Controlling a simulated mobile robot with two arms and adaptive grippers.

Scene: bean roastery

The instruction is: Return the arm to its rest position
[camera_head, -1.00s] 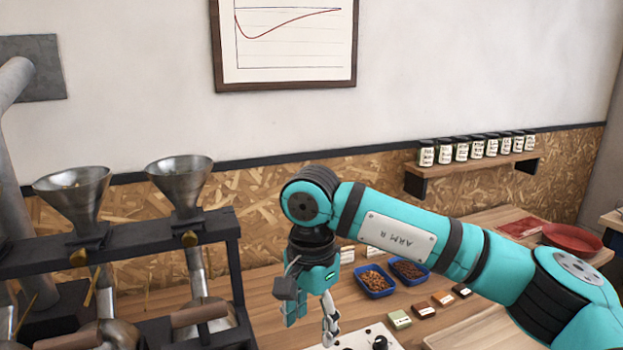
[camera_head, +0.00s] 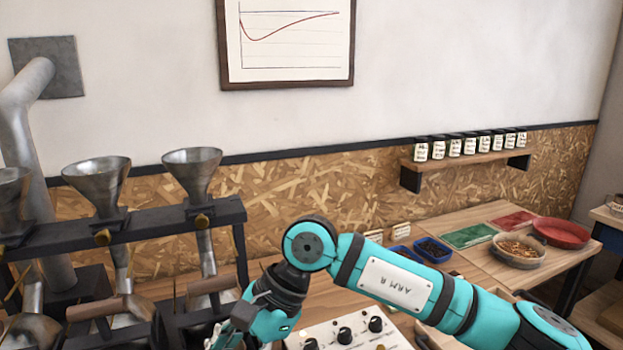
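My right arm (camera_head: 397,283), teal with black joints and a plate reading ARM R, comes in from the lower right and bends down at its elbow-like joint. Its gripper (camera_head: 232,336) hangs low at the bottom edge, between the roaster rack and the white knob panel. The fingertips are partly cut off by the picture's edge, so I cannot tell whether they are open or shut. No held thing shows. My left gripper is not in view.
A black rack (camera_head: 140,225) with metal funnels (camera_head: 192,172) stands close on the left. A white knob panel (camera_head: 345,333) lies beside the gripper. Blue bean trays (camera_head: 432,249), a green tray (camera_head: 468,236), a bowl (camera_head: 518,250) and a red dish (camera_head: 560,233) sit behind the arm.

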